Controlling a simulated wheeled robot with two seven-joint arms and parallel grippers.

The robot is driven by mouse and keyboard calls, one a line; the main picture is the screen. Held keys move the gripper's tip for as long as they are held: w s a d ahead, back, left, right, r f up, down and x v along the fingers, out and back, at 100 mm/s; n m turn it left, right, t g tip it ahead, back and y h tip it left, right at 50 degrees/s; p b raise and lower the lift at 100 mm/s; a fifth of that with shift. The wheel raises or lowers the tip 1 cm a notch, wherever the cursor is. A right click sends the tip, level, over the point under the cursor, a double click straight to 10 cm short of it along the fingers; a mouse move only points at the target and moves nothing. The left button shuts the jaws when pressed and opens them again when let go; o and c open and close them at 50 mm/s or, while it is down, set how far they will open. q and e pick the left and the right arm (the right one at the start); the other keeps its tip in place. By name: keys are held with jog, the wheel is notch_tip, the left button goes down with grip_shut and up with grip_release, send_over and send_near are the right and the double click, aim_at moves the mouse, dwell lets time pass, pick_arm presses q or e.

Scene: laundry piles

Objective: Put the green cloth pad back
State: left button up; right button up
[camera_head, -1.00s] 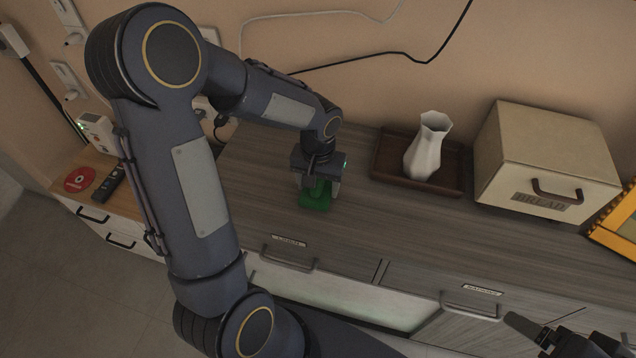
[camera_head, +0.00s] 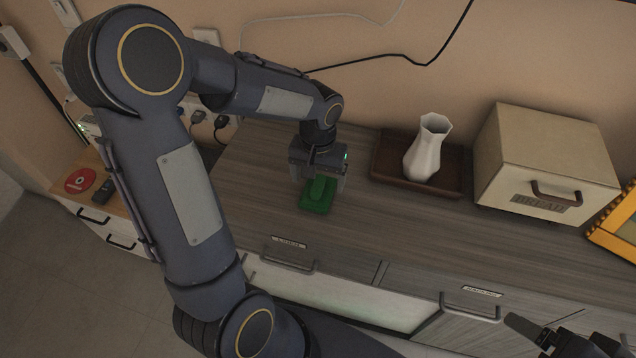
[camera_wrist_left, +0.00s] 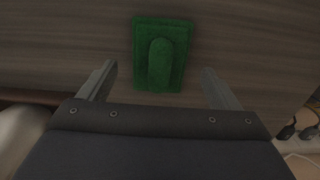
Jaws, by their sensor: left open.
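The green cloth pad (camera_head: 317,196) lies flat on the grey wooden counter top (camera_head: 262,212). It is a rectangular pad with a raised, rounded strip along its middle. My left gripper (camera_head: 318,180) is just above and behind it, pointing down. In the left wrist view the pad (camera_wrist_left: 163,55) lies beyond the fingertips, between their lines. The left gripper (camera_wrist_left: 160,80) is open and empty, with its two fingers well apart. Part of my right gripper (camera_head: 540,335) shows at the lower right corner, and its jaws are not clear.
A dark tray (camera_head: 390,170) with a white vase (camera_head: 428,148) stands right of my left gripper. A bread box (camera_head: 540,160) and a yellow-framed object (camera_head: 615,225) are farther right. Drawers with handles (camera_head: 287,262) line the front. The counter in front of the pad is clear.

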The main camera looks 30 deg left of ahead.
aim_at(318, 184)
pick_arm(q)
notch_tip(318, 184, up, 9)
jog(key=s+d+r+t+h, duration=0.1)
jog(key=s+d+t+h, duration=0.1)
jog(key=s, duration=0.6)
jog(key=s+d+r+m+t+h, duration=0.1)
jog(key=s+d+t, duration=0.1)
jog(key=s, duration=0.7)
jog(key=shift+r+t+h+p, duration=0.25)
jog(key=shift+t+h+p, duration=0.15)
jog(key=shift+t, duration=0.4)
jog(key=shift+d, duration=0.1)
